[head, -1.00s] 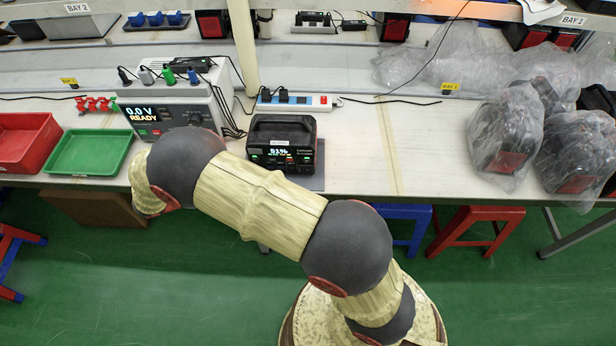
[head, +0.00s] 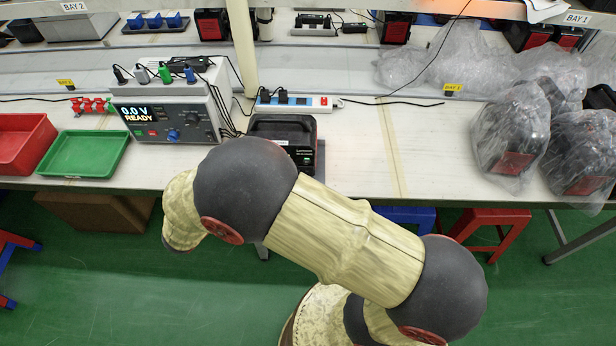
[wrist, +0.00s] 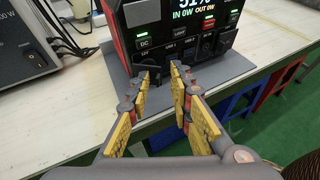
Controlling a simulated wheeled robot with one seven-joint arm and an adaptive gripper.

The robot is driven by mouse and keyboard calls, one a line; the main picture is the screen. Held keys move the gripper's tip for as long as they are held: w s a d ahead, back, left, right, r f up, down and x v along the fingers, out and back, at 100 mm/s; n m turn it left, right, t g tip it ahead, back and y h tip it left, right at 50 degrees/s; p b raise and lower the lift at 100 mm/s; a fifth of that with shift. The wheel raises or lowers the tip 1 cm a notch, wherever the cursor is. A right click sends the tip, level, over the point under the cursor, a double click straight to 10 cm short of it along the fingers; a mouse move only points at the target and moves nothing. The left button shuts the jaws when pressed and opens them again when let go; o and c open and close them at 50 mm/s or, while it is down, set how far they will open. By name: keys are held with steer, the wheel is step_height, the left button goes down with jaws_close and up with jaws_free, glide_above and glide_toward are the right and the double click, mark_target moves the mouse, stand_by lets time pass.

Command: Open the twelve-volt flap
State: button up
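The black power station (wrist: 175,30) with red sides fills the top of the wrist view, its front panel facing my gripper. It also shows in the head view (head: 283,127), partly behind my arm. Its screen is lit with "IN 0W OUT 0W", and a DC button (wrist: 143,43) has a green light. The 12V label (wrist: 147,56) is at the panel's lower left; the flap there is largely hidden by my left finger, so I cannot tell its state. My gripper (wrist: 167,78) is open and empty, its fingertips just before the panel's lower edge. The head view hides my gripper.
A grey bench supply (head: 172,115) reading "0.0 V READY" stands left of the station, with cables between. A power strip (head: 295,103) lies behind it. Green (head: 85,153) and red trays are farther left. Bagged units (head: 510,135) stand right; bench between is clear.

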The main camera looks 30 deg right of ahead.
steer(key=shift+s+d+n+t+y+b, duration=0.1)
steer(key=shift+d+n+t+y+b, duration=0.3)
steer(key=shift+n+t+y+b, duration=0.35)
steer(key=shift+d+n+t+y+b, duration=0.4)
steer(key=shift+n+t+y, duration=0.1)
steer(key=shift+n+t, duration=0.45)
steer(key=shift+s+d+n+t+y+b, duration=0.1)
steer(key=shift+d+n+t+y+b, duration=0.35)
steer(key=shift+n+t+y, duration=0.35)
steer(key=p+v, duration=0.4)
steer(key=v, duration=0.4)
steer(key=s+d+r+m+g+y+p, duration=0.1)
steer(key=s+d+r+m+g, duration=0.3)
steer(key=m, duration=0.5)
steer(key=s+d+r+m+g+y+p, duration=0.1)
steer(key=s+d+r+m+g, duration=0.3)
steer(key=s+r+m, duration=0.4)
step_height(320, 180, up, 3)
steer(key=shift+d+r+m+p, duration=0.1)
steer(key=shift+d+m+p, duration=0.45)
steer(key=shift+m, duration=0.65)
steer(key=shift+y, duration=0.25)
